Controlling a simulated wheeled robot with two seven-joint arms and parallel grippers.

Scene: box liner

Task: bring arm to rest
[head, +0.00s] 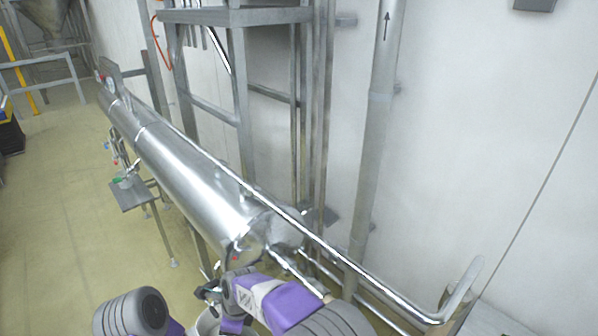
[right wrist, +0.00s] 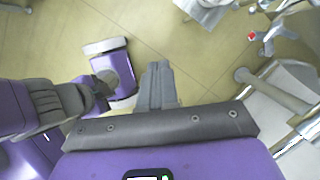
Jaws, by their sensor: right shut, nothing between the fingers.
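My right gripper (right wrist: 157,82) shows in the right wrist view. In the head view, purple and grey links of my own arms show at the bottom edge. The right gripper's fingers cannot be made out clearly there. My left gripper cannot be made out in either view.
A long shiny steel cylinder (head: 180,165) runs from the back left to close in front of my arm. A steel pipe (head: 330,255) runs beside it along the white wall (head: 480,140). A steel frame (head: 240,85) stands behind. Floor (head: 60,220) at left is clear.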

